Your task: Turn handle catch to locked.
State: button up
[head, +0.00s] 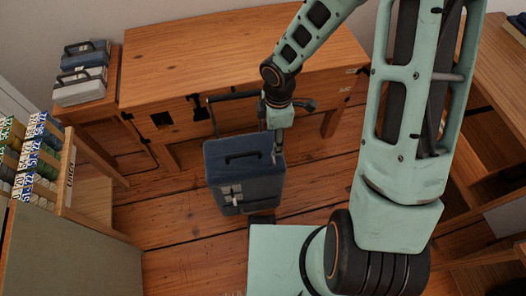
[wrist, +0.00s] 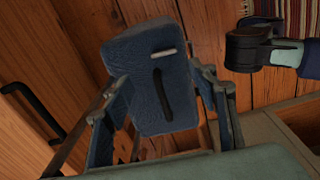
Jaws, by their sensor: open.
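A dark blue case (head: 240,162) stands on the floor in front of the desk, with a dark handle (head: 243,156) on top. Light grey fittings (head: 231,191) show on its near side. In the wrist view the case's blue face (wrist: 140,60) lies beyond my fingers, with a dark handle (wrist: 161,95) and a small pale bar (wrist: 164,53). I cannot tell which fitting is the catch, or its setting. My gripper (head: 277,148) points down at the case's right edge. In the wrist view my gripper (wrist: 163,82) is open. Contact with the case is unclear.
A wooden desk (head: 230,50) stands behind the case. A side stand at left holds small cases (head: 80,85). Floorboards (head: 180,225) left of the case are clear.

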aim_at(273, 159)
jog(key=f+b, duration=0.1)
jog(key=f, duration=0.2)
jog(key=f+b, duration=0.2)
jog(key=f, duration=0.2)
jog(key=f+b, duration=0.2)
jog(key=f, duration=0.2)
jog(key=shift+s+d, duration=0.1)
jog(key=shift+s, duration=0.15)
jog(key=c, duration=1.2)
